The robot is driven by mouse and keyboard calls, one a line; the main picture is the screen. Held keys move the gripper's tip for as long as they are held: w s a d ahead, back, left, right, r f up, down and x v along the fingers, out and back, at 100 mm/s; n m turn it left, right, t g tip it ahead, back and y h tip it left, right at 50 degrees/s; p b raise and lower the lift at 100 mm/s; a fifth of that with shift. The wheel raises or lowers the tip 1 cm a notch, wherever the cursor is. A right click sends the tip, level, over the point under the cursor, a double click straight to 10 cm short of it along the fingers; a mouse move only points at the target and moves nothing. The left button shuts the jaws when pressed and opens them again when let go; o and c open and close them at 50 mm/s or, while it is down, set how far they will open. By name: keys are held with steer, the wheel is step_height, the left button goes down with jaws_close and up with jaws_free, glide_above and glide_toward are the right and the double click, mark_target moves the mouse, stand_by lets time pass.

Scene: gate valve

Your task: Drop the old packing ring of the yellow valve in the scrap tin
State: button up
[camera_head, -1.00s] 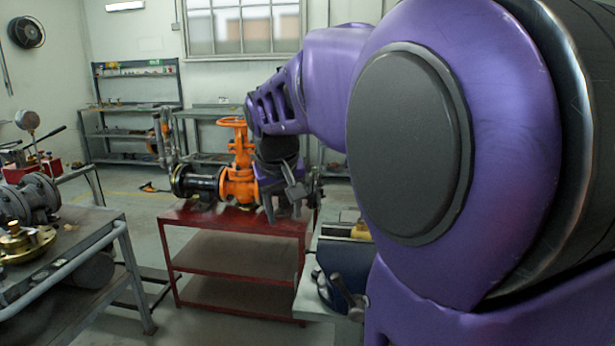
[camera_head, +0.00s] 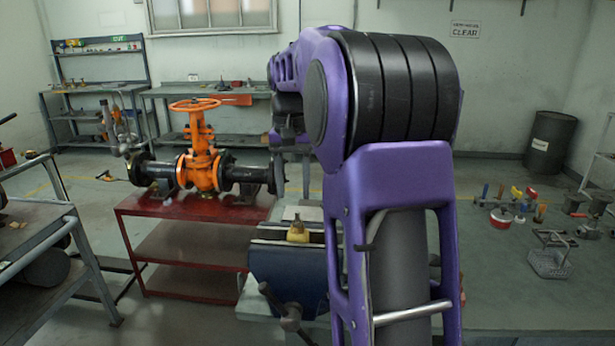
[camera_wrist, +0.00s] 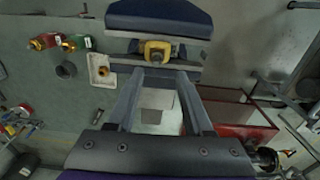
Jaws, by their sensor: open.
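The yellow valve (camera_head: 298,232) sits in the jaws of a blue vise (camera_head: 290,268) on the bench. In the wrist view the yellow valve (camera_wrist: 158,51) lies just beyond my fingertips, with a dark round part at its middle. My gripper (camera_wrist: 158,74) is open, its two fingers apart, and nothing shows held between them. In the head view my gripper is hidden behind my arm. I cannot make out the old packing ring. A red round tin (camera_head: 501,217) stands on the bench at right; I cannot tell whether it is the scrap tin.
A small pale tray (camera_wrist: 101,71) and a dark cup-like ring (camera_wrist: 66,70) lie left of the vise. An orange gate valve (camera_head: 200,160) stands on a red trolley (camera_head: 190,208). Hand tools lie beyond the red tin.

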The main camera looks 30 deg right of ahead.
mark_target(297, 213)
steer(key=shift+d, duration=0.45)
steer(key=shift+a+f, duration=0.1)
steer(key=shift+f, duration=0.65)
steer(key=shift+f+b, duration=1.5)
steer(key=shift+f, duration=1.2)
steer(key=shift+p, duration=0.3)
jaws_close()
